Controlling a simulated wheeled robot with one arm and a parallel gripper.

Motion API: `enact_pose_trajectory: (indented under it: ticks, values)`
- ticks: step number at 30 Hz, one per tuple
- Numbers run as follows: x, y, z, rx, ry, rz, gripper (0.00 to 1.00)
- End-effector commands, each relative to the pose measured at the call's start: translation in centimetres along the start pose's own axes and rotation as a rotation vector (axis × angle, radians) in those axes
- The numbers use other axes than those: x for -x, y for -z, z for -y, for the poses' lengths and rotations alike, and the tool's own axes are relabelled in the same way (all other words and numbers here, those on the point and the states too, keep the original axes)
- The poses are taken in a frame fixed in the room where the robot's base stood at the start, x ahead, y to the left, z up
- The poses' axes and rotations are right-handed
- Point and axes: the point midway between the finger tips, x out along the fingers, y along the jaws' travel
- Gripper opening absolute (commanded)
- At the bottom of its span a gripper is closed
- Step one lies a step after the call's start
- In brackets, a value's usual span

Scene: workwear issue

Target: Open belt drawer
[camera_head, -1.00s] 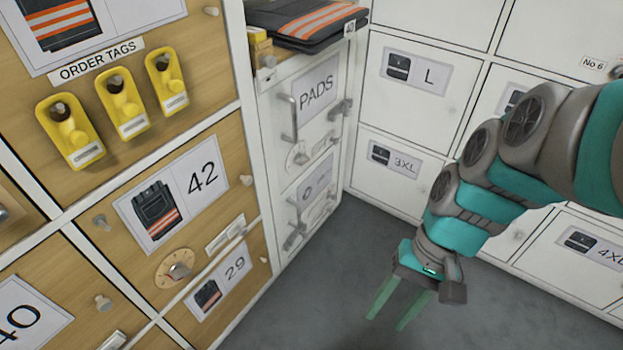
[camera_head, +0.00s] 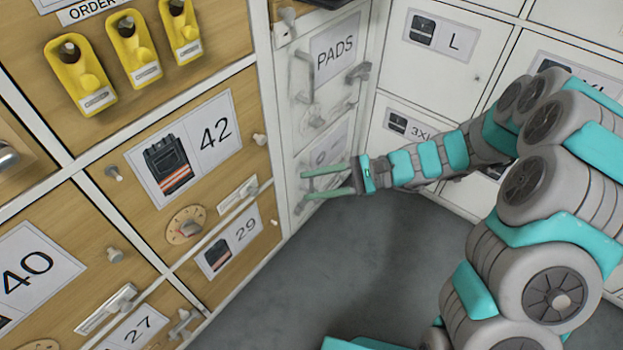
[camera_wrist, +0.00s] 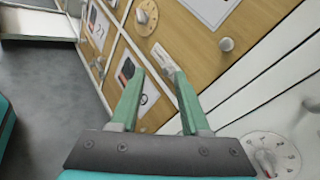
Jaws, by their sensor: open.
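No label reading "belt" is legible. A white drawer column stands in the corner, with a PADS front (camera_head: 327,60) above and a lower front (camera_head: 328,146) whose label is partly readable and partly behind my gripper. My gripper (camera_head: 304,185) is open, its two green fingers pointing left in front of the lower part of this column. I cannot tell whether they touch it. In the wrist view my gripper (camera_wrist: 160,74) has nothing between its fingers, and wooden fronts lie beyond them. A white dial (camera_wrist: 268,156) shows at the lower right there.
Wooden fronts marked 42 (camera_head: 189,142) and 29 (camera_head: 228,245) stand left, with projecting knobs, a dial (camera_head: 185,225) and yellow tag holders (camera_head: 80,75). White lockers, including L (camera_head: 442,36), stand behind my arm. The grey floor (camera_head: 310,270) is clear in the middle.

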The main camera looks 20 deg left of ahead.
Motion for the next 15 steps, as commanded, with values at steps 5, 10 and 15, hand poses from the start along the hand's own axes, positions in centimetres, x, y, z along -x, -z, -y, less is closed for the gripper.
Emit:
enact_pose_trajectory:
  ticks: [5, 10, 15]
  values:
    - [0.0, 5.6, 2.3, -0.132, 0.159, 0.048, 0.46]
    - [0.8, 11.6, 3.9, -0.252, 0.312, 0.069, 0.46]
    - [1.9, 18.0, 4.1, -0.373, 0.456, 0.072, 0.46]
